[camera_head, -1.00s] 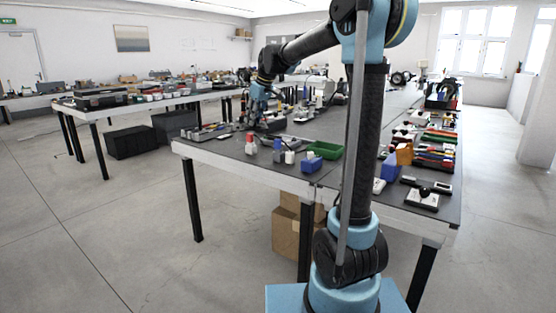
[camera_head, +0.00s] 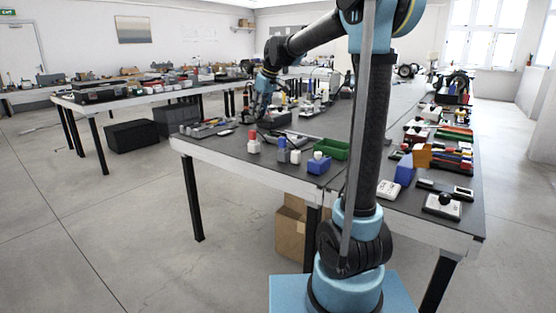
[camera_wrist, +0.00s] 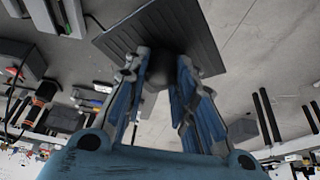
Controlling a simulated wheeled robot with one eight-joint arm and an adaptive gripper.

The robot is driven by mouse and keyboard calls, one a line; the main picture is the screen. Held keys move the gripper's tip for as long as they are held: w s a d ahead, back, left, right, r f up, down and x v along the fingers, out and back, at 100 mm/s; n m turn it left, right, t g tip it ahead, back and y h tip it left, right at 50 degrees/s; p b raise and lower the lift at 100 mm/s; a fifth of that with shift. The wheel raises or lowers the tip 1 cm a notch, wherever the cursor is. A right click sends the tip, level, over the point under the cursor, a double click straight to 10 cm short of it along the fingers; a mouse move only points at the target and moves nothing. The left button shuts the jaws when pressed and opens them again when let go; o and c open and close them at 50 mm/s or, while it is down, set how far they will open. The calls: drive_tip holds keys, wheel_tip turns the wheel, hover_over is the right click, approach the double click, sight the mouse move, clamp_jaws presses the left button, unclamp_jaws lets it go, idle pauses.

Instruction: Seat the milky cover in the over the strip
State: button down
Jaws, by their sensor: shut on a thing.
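My gripper (camera_wrist: 157,95) shows in the wrist view with its two blue fingers closed around a dark rounded part (camera_wrist: 156,78). Beyond it a flat, dark grey ribbed plate (camera_wrist: 165,28) spans above the fingertips; it seems joined to the rounded part, but the join is in shadow. I cannot tell whether this is the milky cover. In the head view my gripper (camera_head: 258,108) is small, pointing down over the far left part of the dark table. What it holds is too small to make out there. I cannot identify the strip in either view.
Cardboard boxes (camera_head: 290,228) stand beneath.

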wheel_tip(320, 180, down, 18)
drive_tip(key=shift+r, duration=0.2)
drive_tip(key=c, duration=1.3)
unclamp_jaws()
